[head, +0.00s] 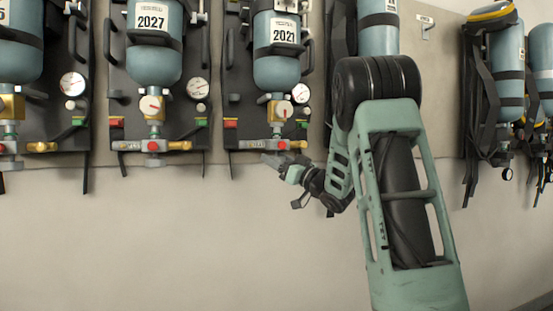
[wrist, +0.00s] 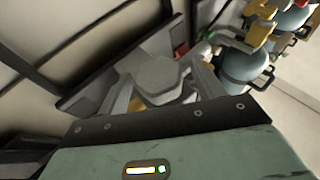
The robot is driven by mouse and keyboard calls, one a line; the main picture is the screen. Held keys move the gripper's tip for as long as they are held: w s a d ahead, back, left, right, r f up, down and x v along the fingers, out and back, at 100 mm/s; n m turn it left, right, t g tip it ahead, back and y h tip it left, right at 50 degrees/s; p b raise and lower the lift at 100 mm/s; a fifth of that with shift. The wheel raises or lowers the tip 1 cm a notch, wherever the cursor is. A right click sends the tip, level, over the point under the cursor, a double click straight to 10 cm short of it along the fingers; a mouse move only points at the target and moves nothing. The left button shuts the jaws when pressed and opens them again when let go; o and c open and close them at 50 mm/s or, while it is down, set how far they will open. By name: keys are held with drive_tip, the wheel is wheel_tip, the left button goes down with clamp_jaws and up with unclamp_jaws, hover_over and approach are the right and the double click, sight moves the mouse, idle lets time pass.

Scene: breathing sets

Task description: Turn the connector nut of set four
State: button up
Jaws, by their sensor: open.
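My gripper (head: 272,161) is at the underside of the breathing set labelled 2021 (head: 277,62), close to the manifold at its bottom. A brass connector nut (head: 298,144) sits at the right of that manifold, by a red knob (head: 283,145). In the wrist view my gripper (wrist: 160,82) has its two grey fingers spread apart. A pale grey hexagonal part (wrist: 155,72) shows between them, with brass-coloured metal (wrist: 172,110) below it. I cannot tell whether the fingers touch it. No label shows which set is number four.
The set labelled 2027 (head: 152,50) hangs to the left, with another set (head: 20,50) at the far left edge. More sets (head: 507,75) hang at the right. My arm hides much of the set behind it. The wall below the boards is bare.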

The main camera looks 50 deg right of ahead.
drive_tip(key=shift+w+r, duration=0.15)
drive_tip(key=shift+w, duration=0.2)
drive_tip(key=c, duration=1)
drive_tip(key=shift+h, duration=0.4)
